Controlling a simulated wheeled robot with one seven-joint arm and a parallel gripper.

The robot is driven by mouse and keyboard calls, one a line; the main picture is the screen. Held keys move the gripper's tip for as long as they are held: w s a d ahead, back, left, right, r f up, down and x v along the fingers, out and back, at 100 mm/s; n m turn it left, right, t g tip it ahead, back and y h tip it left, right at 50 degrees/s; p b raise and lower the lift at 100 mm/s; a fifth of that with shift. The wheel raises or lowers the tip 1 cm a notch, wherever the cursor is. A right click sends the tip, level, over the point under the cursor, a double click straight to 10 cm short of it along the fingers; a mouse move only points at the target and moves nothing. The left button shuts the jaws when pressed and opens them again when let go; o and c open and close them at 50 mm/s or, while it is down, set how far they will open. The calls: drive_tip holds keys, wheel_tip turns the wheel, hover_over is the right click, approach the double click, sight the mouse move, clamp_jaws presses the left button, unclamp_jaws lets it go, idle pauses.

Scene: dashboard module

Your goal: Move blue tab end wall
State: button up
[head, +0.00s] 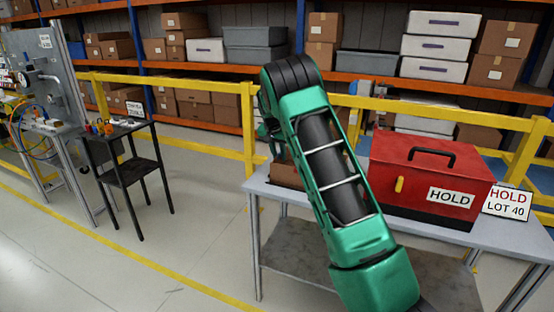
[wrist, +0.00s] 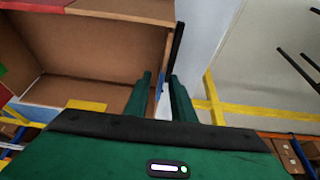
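An open brown box-like module (wrist: 95,45) fills the upper left of the wrist view. In the head view its brown side (head: 285,176) shows on the table, partly hidden behind my arm. A small blue patch, seemingly the blue tab (wrist: 160,85), shows at the module's end wall (wrist: 155,97). My gripper (wrist: 160,78) has its two green fingers apart, with that end wall between them. A gap seems to show beside the wall; contact is unclear. In the head view the fingers are largely hidden. A black upright strip (wrist: 177,45) stands just beyond the fingertips.
Yellow railing (head: 200,83) runs behind. A black stand (head: 135,172) is at left; floor between is clear.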

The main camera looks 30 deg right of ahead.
drive_tip(key=shift+w+d+f, duration=0.15)
drive_tip(key=shift+f, duration=0.4)
clamp_jaws()
idle(1.0)
